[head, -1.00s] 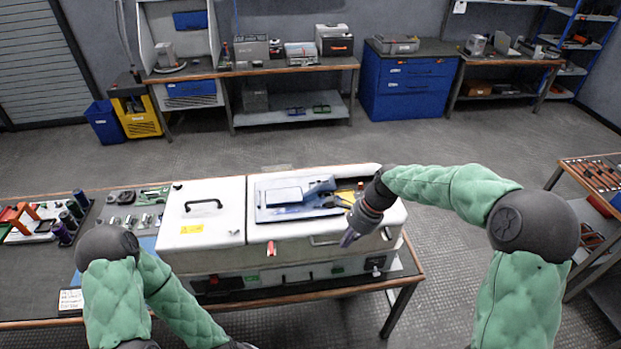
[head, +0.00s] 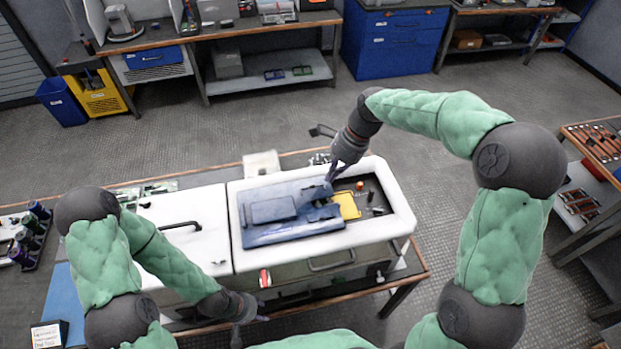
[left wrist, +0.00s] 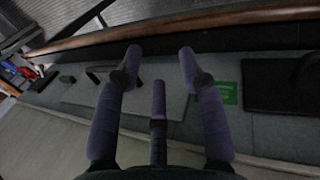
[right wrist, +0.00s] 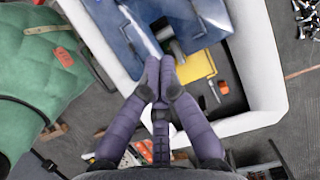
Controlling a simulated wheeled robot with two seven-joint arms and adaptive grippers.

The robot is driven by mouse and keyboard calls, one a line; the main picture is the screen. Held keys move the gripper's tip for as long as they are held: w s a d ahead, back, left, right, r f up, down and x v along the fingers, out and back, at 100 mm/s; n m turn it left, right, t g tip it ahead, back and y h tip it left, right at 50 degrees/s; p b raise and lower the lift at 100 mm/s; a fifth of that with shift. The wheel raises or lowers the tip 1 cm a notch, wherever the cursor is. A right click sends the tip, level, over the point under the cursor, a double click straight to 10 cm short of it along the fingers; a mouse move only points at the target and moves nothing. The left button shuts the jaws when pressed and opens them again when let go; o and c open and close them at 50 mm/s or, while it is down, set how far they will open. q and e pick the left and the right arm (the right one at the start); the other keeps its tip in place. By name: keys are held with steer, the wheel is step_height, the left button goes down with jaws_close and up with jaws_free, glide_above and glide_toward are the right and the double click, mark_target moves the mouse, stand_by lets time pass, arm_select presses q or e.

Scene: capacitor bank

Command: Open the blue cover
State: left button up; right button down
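The blue cover (head: 285,212) lies flat over most of the right compartment of the white-topped box (head: 400,198). My right gripper (head: 331,176) is at the cover's far right corner, pointing down. In the right wrist view its fingers (right wrist: 160,66) are drawn together beside the cover (right wrist: 118,35); whether they pinch its edge cannot be told. My left gripper (head: 240,333) is low in front of the box. In the left wrist view its fingers (left wrist: 160,68) are spread, with nothing between them.
A yellow part (head: 347,205) and small dark parts lie in the compartment's uncovered right side. The closed white lid (head: 180,222) with a black handle is left of the cover. The table edge (head: 412,277) runs close along the box front. Floor is free right of the table.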

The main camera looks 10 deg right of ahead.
mark_target(280, 207)
steer(key=x, duration=1)
steer(key=shift+f+b, duration=0.1)
steer(key=shift+b, duration=0.25)
steer(key=shift+a, duration=1.25)
steer(key=shift+s+a, duration=0.1)
steer(key=shift+a, duration=0.6)
steer(key=a+p, duration=0.2)
steer(key=a, duration=0.4)
steer(key=shift+s+a, duration=0.1)
steer(key=shift+a, duration=0.3)
steer(key=shift+d, duration=0.1)
